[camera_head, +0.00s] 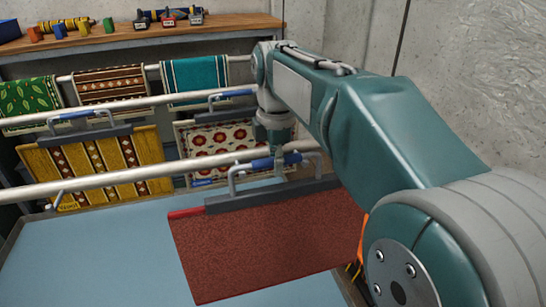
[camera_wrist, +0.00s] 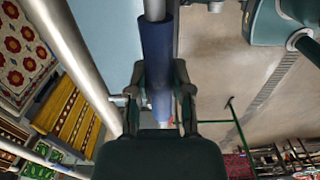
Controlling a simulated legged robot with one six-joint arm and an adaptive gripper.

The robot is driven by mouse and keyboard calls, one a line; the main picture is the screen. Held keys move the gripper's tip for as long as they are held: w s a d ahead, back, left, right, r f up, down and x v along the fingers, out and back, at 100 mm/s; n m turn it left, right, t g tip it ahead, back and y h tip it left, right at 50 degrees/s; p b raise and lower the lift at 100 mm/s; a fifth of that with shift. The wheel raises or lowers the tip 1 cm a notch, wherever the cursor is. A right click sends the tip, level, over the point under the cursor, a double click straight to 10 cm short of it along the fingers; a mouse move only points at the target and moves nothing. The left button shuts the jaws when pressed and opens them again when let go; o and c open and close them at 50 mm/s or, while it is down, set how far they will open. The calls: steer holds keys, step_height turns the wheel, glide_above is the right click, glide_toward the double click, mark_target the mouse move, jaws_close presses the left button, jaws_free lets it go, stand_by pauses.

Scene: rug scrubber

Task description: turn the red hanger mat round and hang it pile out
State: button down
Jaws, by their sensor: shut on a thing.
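The red hanger mat (camera_head: 262,243) hangs from a dark hanger bar (camera_head: 270,195) with a red end at the left. The side that shows is plain, speckled brownish red; I cannot tell whether it is pile or backing. My gripper (camera_head: 277,156) is shut on the hanger's blue handle grip (camera_wrist: 156,45), with a finger on each side in the wrist view (camera_wrist: 164,80). The front rail (camera_head: 110,181) passes close by the handle. My arm covers its right part, and I cannot tell whether the hanger rests on it.
A light blue surface (camera_head: 90,255) lies below the mat. Behind the front rail hang a yellow striped mat (camera_head: 95,165) and a red-and-cream patterned mat (camera_head: 215,140). Farther back, green, brown and teal mats hang below a wooden shelf (camera_head: 220,27) with tools.

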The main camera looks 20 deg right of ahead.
steer(key=shift+s+r, duration=0.1)
steer(key=shift+s, duration=1.9)
